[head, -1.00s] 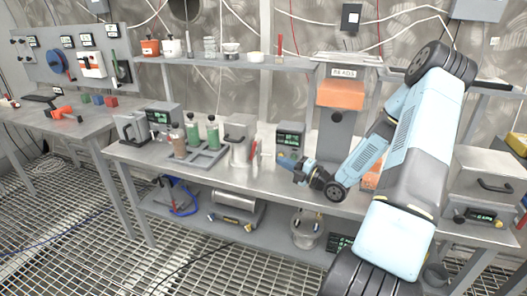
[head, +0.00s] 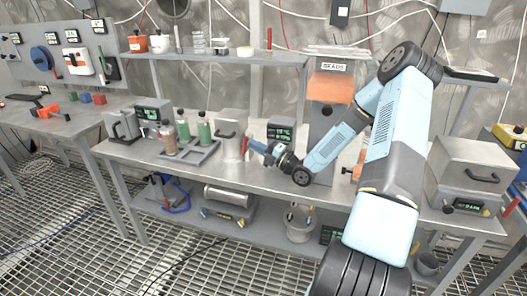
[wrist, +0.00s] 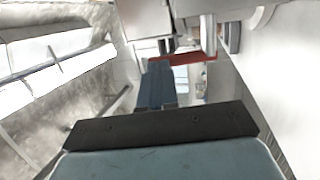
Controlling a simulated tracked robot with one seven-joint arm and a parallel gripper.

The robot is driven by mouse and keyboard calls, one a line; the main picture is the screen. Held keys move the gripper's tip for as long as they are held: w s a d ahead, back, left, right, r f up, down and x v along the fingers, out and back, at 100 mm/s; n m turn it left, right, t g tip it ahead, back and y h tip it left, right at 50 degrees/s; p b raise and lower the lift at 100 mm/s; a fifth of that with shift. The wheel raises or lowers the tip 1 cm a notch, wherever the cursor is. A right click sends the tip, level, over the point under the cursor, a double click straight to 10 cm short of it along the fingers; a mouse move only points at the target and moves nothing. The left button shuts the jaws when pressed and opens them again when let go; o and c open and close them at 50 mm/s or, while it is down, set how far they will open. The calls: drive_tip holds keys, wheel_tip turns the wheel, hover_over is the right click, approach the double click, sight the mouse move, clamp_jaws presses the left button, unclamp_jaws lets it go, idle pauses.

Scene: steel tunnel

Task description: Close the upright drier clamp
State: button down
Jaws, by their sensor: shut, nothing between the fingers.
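The upright drier (head: 229,124) is a grey metal body with a dark handle, standing on the bench right of the bottle rack. Its clamp shows as a thin red lever (head: 244,147) standing roughly upright at its right side. A red bar, apparently this lever, also shows in the wrist view (wrist: 190,58), near the top centre. My gripper (head: 254,147) is shut and empty, pointing left, with its tip close to the red lever. I cannot tell whether they touch. The clamp's latch is too small to make out.
The rack with bottles (head: 186,150) stands left of the drier. A small display box (head: 281,130) stands behind my gripper. An orange-topped column (head: 330,88) is to the right. A shelf (head: 215,57) runs above the bench. Some bare bench lies in front of the drier.

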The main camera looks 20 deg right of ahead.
drive_tip(key=shift+w+a+r, duration=0.1)
drive_tip(key=shift+w+a, duration=0.1)
idle(0.4)
drive_tip(key=shift+w+a+r+n+g+h, duration=0.15)
drive_tip(key=shift+w+a+r+g+h, duration=0.1)
drive_tip(key=shift+a+r+g+h, duration=0.25)
drive_tip(key=shift+w+a+r+n+g+h, duration=0.2)
drive_tip(key=shift+g+h, duration=0.2)
drive_tip(key=shift+g, duration=0.3)
drive_tip(key=shift+d, duration=0.15)
